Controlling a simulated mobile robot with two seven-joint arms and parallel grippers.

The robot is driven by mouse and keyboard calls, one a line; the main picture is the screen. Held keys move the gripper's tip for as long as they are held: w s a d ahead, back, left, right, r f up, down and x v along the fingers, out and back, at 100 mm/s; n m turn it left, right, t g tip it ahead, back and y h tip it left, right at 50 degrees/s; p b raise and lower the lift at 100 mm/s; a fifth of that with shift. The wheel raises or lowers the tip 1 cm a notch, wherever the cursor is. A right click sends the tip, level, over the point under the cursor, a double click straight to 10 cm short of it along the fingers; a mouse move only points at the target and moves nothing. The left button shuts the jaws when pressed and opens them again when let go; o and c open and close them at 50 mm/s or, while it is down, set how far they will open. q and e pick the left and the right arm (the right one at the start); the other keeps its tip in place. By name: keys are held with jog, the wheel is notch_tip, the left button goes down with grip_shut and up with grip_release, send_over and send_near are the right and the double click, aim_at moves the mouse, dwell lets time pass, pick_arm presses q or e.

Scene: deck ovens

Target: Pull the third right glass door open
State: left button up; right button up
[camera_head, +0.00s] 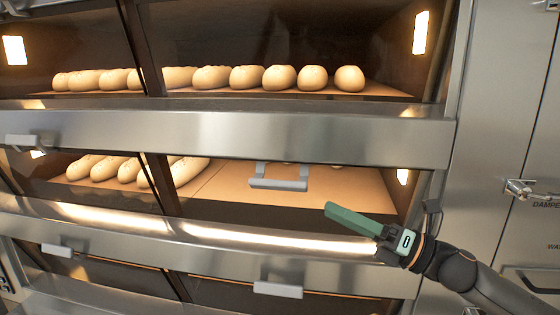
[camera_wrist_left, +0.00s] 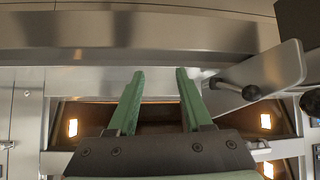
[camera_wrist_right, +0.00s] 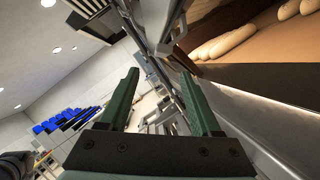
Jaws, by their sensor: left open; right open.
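The oven's right-hand glass doors are stacked in the head view. The middle one (camera_head: 300,205) has a grey bar handle (camera_head: 278,183) and long loaves behind it. The lowest one (camera_head: 330,300) has a handle (camera_head: 278,290) near the frame's bottom edge. I cannot tell which counts as third. Both look shut. My right gripper (camera_head: 332,211) is in front of the middle door's lower right, right of and below its handle, touching no handle visibly. Its fingers stand apart and empty in the right wrist view (camera_wrist_right: 158,80). My left gripper (camera_wrist_left: 160,72) is open and empty, facing steel panels; the head view does not show it.
Steel ledges (camera_head: 270,135) run between the decks. The upper deck holds round loaves (camera_head: 280,78). Left-hand doors have handles too (camera_head: 20,140). A steel cabinet with a latch (camera_head: 520,188) stands at the right.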

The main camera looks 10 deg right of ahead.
aim_at(288, 190)
jog(key=shift+m, duration=0.6)
jog(key=p+x, duration=0.3)
jog(key=x, duration=0.8)
jog(key=shift+w+p, duration=0.2)
jog(key=shift+p, duration=0.15)
pick_arm(q)
jog(key=shift+s+a+r, duration=0.4)
jog(key=shift+r, duration=0.15)
jog(key=shift+s+a+r, duration=0.35)
jog(key=shift+s+r, duration=0.05)
jog(key=shift+r, duration=0.15)
pick_arm(e)
jog(key=shift+w+a+r, duration=0.1)
jog(key=shift+w+a, duration=0.3)
jog(key=shift+c, duration=0.2)
grip_shut()
